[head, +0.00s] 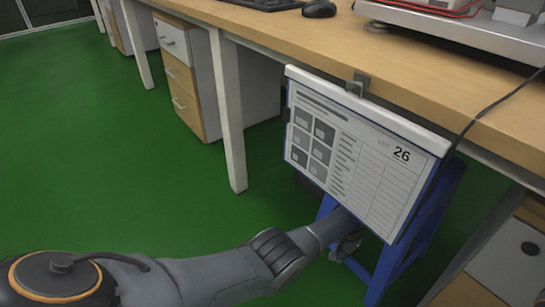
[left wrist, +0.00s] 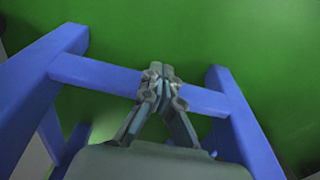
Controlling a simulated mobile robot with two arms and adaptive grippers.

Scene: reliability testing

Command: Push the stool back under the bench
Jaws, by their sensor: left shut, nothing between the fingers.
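The blue stool (head: 430,215) stands at the bench's front edge, partly hidden behind a hanging clipboard sheet. In the left wrist view its blue legs and crossbar (left wrist: 95,75) show against the green floor. The bench (head: 440,105) has a wooden top and pale legs. My left gripper (head: 345,248) is at the stool, below the sheet, partly hidden by it in the head view. In the left wrist view the gripper (left wrist: 160,85) is shut and empty, its fingertips over the crossbar; I cannot tell whether they touch it. My right gripper is not in view.
The sheet marked "LOT 26" (head: 400,190) hangs from the bench edge by a clip (head: 358,84). Drawer units (head: 180,75) stand under the bench at left, another (head: 505,260) at lower right. A cable (head: 490,107) hangs at right. The green floor (head: 90,150) at left is clear.

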